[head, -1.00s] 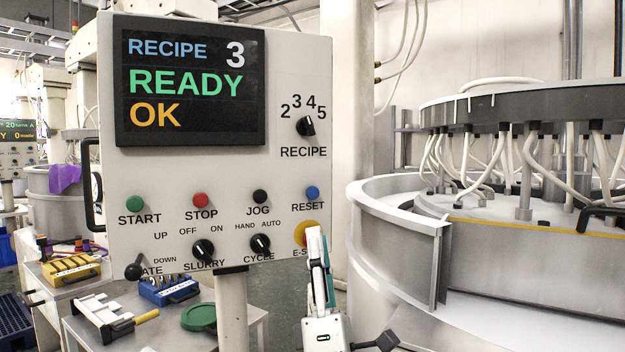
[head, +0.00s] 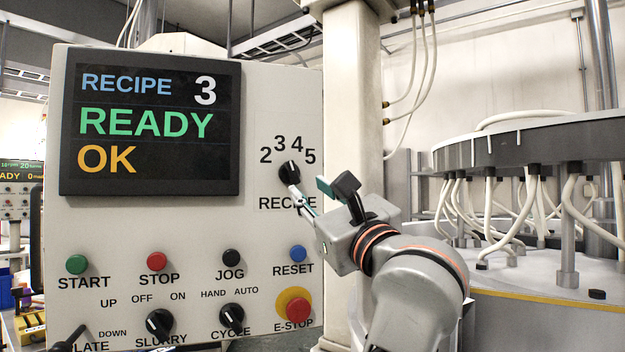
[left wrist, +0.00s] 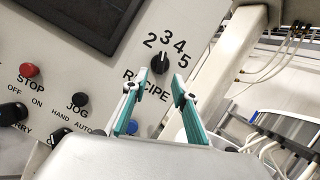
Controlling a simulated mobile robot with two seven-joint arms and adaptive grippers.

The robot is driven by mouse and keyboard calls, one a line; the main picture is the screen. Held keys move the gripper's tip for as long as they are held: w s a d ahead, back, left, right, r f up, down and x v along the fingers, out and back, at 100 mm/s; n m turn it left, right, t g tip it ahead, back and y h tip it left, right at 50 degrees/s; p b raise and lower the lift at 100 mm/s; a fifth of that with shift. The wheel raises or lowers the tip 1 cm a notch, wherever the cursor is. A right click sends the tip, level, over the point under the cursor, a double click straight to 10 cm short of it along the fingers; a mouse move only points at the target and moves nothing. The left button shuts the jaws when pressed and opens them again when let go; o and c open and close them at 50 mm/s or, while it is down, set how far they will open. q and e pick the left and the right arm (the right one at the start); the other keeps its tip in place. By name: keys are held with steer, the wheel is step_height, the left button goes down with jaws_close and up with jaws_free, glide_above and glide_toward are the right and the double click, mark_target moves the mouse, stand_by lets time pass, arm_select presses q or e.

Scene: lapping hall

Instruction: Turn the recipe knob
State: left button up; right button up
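The recipe knob (head: 290,173) is a small black dial with a pale mark, on the upright light panel below the printed numbers 2 to 5. The display (head: 150,122) reads RECIPE 3, READY, OK. My left gripper (head: 308,189) is just below and right of the knob, over the RECIPE label. In the left wrist view its two teal-sided fingers (left wrist: 154,86) are apart with nothing between them. The knob (left wrist: 160,64) shows just beyond the fingertips, roughly centred in the gap. I see no contact with it. My right gripper is not in view.
A pale column (head: 352,110) stands right of the panel; a hosed machine (head: 540,140) stands farther right.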

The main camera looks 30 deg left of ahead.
mark_target(295, 175)
arm_select(q)
steer(key=x, duration=0.7)
steer(key=shift+r, duration=0.1)
steer(key=shift+w+a+r, duration=0.15)
steer(key=shift+w+a, duration=0.1)
steer(key=shift+a, duration=0.05)
steer(key=c, duration=0.6)
jaws_close()
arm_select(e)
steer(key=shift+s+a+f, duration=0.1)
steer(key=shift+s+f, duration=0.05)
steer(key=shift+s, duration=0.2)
